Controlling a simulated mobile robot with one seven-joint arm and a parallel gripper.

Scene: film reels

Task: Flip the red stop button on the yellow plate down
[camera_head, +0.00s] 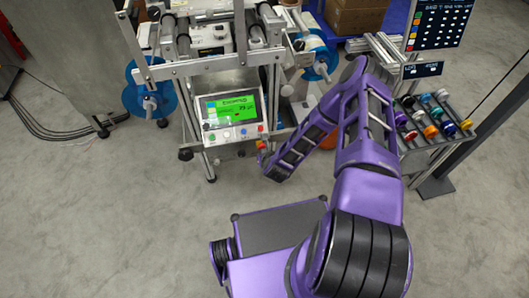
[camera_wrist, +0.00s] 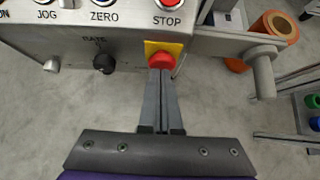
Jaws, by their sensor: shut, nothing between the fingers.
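The red stop button (camera_wrist: 161,59) sits on a small yellow plate (camera_wrist: 150,46) below the STOP label at the panel's lower edge in the wrist view. My gripper (camera_wrist: 160,76) is shut and empty. Its fingertips are right at the button's lower side and overlap it in the picture; I cannot tell whether they touch. In the head view my gripper (camera_head: 265,160) is at the lower right corner of the machine's control panel (camera_head: 231,113), where the yellow plate and button are tiny and partly hidden.
Above the plate is another red button (camera_wrist: 171,4) over the STOP label. A black knob (camera_wrist: 103,64) is to the left. An orange-ended roller (camera_wrist: 275,26) juts out at the right. A rack with colored reels (camera_head: 432,118) stands right of my arm. Open floor lies in front.

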